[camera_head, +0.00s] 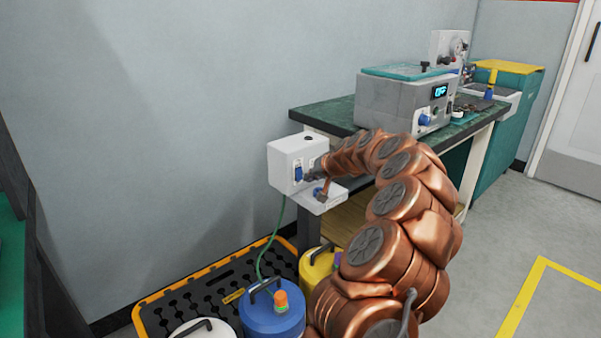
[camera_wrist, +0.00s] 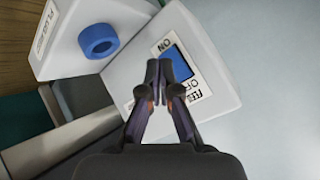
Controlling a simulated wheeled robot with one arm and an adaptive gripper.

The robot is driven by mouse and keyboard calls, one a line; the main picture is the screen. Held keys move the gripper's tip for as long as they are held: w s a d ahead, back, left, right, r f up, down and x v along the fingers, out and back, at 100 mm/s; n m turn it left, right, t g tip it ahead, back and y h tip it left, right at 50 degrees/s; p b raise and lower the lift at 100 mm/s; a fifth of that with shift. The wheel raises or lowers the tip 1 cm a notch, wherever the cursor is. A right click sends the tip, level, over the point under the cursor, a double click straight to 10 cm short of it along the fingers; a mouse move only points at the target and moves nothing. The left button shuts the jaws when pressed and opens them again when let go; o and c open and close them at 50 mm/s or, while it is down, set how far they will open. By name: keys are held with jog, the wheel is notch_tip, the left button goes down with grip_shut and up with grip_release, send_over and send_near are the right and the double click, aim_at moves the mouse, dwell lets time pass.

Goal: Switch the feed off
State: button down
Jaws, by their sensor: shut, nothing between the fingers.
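The white feed box (camera_head: 292,160) hangs at the near end of the green-topped bench in the head view. Its blue switch (camera_head: 298,173) is on the front face, partly beside my gripper (camera_head: 314,172). In the wrist view the blue rocker switch (camera_wrist: 179,64) sits on a white label with "ON" and "OFF" lettering and part of "FEED". My gripper (camera_wrist: 156,76) is shut and empty, its fingertips at the label close to the switch's left edge. I cannot tell whether it touches. The fingers hide part of the label. I cannot tell which way the rocker is set.
A blue ring-shaped knob (camera_wrist: 98,40) is on a white ledge beside the box. A green hose (camera_head: 268,245) runs down to the black and yellow spill tray (camera_head: 185,301) holding several containers, including a blue one (camera_head: 271,318). A tester (camera_head: 390,98) stands on the bench (camera_head: 312,117).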

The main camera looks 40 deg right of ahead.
jog(key=shift+s+a+f+b, duration=0.15)
jog(key=shift+s+b, duration=0.15)
jog(key=shift+s, duration=0.75)
jog(key=shift+s+d+f+b, duration=0.1)
jog(key=shift+s+b, duration=0.2)
jog(key=shift+s, duration=0.7)
